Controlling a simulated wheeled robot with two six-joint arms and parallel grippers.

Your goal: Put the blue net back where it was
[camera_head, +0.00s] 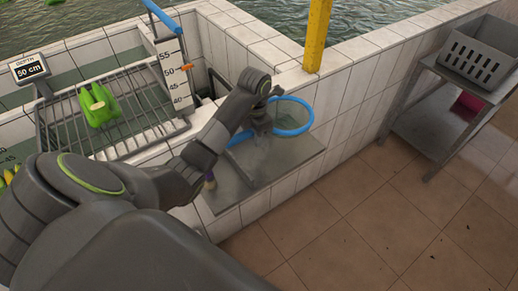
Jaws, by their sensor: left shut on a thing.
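The blue net (308,112) has a round blue hoop with thin mesh. It shows beside and partly behind my left gripper (261,128), above the grey metal shelf (300,155). My left arm reaches in from the lower left, and the gripper points down, shut on the blue net. The fingers and the part of the net between them are hard to make out. A short blue piece also shows just left of the gripper. My right gripper is not in view.
A metal rack (130,128) holding a green item (98,104) stands left, beside a depth scale (177,75) and a "50 cm" display (29,69). A yellow post (317,35) rises behind. A grey crate (480,55) sits on a stand at right. The tiled floor is clear.

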